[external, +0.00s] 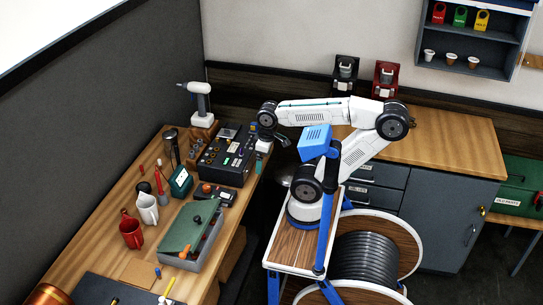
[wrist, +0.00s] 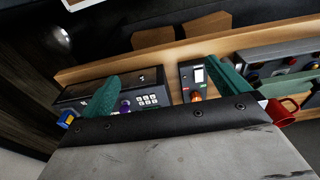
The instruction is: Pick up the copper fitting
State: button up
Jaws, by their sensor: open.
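I cannot make out the copper fitting with certainty in either view. A copper-coloured cylinder (external: 48,296) is cut off at the lower left of the external view, but I cannot tell whether it is the fitting. My gripper (external: 261,155) is at the right edge of the long workbench, beside the dark control box. In the wrist view, its two green fingers (wrist: 155,86) are spread apart with nothing between them. The control box (wrist: 148,94) and a small meter with an orange knob (wrist: 196,97) show beyond the fingers.
A cable reel (external: 365,258) stands on the floor. The rear counter (external: 455,140) is largely clear.

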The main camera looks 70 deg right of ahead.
jog(key=c, duration=1.1)
jog(key=shift+c, duration=0.2)
